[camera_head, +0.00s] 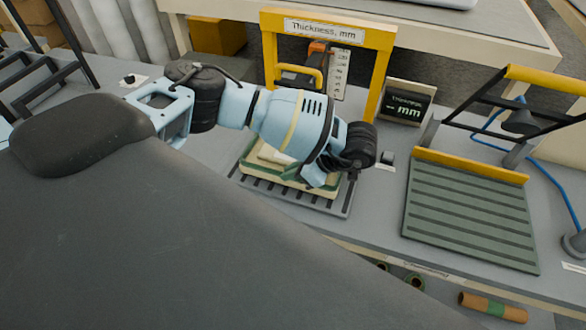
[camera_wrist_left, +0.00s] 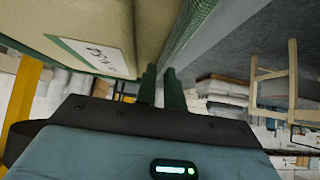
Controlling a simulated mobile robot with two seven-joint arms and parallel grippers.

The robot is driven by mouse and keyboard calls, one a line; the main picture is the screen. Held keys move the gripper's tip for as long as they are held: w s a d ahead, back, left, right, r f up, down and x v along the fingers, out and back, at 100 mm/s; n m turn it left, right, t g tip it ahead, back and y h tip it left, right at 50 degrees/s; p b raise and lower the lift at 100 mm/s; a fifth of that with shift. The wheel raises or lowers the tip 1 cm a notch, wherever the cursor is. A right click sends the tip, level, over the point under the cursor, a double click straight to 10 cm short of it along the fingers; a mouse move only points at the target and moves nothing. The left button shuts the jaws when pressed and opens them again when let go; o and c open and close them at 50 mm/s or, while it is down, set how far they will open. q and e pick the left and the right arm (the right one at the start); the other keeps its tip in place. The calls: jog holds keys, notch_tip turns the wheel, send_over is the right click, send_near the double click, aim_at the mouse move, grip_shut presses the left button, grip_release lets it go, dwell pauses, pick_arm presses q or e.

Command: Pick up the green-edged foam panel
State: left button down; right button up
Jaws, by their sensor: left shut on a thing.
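The green-edged foam panel (camera_head: 268,158) is cream with a green edge and lies on a slatted grey plate (camera_head: 328,207) at the yellow thickness gauge. My left gripper (camera_head: 335,178) is over the panel's right side, and its arm hides much of the panel. In the left wrist view the cream panel (camera_wrist_left: 124,22) carries a white label with dark writing. There my left gripper (camera_wrist_left: 160,82) has its dark green fingers close together at the panel's edge, shut on it. My right gripper is not in view.
The yellow gauge frame (camera_head: 380,62) stands just behind the panel. A small dark thickness display (camera_head: 406,104) is to its right. A ribbed green board (camera_head: 468,212) lies farther right with a black and yellow rack behind. A brown roll (camera_head: 480,304) lies below the bench edge.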

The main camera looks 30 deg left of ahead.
pick_arm(q)
jog(key=shift+r, duration=0.45)
notch_tip(320, 180, up, 2)
jog(key=shift+r, duration=0.25)
jog(key=s+d+r, duration=0.1)
jog(key=s+d, duration=0.3)
jog(key=s, duration=1.1)
jog(key=shift+s, duration=0.25)
jog(key=w+d+r+m+t+h, duration=0.4)
jog(key=w+d+m, duration=0.4)
jog(key=m, duration=0.2)
jog(key=w+d+r+m+t+h, duration=0.5)
jog(key=w+d+m+t, duration=0.2)
jog(key=m, duration=0.3)
jog(key=shift+w+d+m, duration=0.4)
jog(key=shift+w+d, duration=0.15)
jog(key=shift+d, duration=0.25)
